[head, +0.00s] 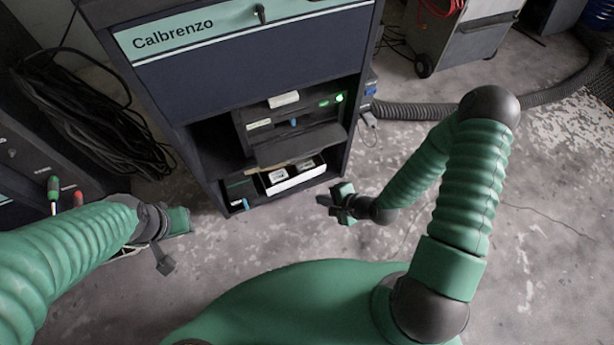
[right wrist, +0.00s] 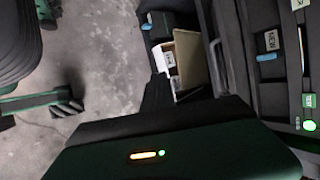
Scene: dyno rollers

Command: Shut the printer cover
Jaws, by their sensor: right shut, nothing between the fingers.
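The dark printer (head: 290,122) sits on a shelf in the Calbrenzo cabinet, a green light lit at its right front. Its cover (head: 300,145) is a dark flap standing out from the front, hanging open. In the right wrist view the printer (right wrist: 270,50) shows sideways on the right. My right gripper (head: 328,204) is shut and empty, in front of the cabinet to the lower right of the cover, apart from it. In the right wrist view its dark fingers (right wrist: 157,92) are near the white box. My left gripper (head: 172,243) is left of the cabinet's front; its jaw opening is unclear.
A white open box (head: 293,178) with labelled items stands on the cabinet's bottom shelf, below the cover. The cabinet (head: 245,60) has side walls around the shelf. Cables (head: 85,120) hang at left; a hose (head: 430,111) runs right. The floor in front is clear.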

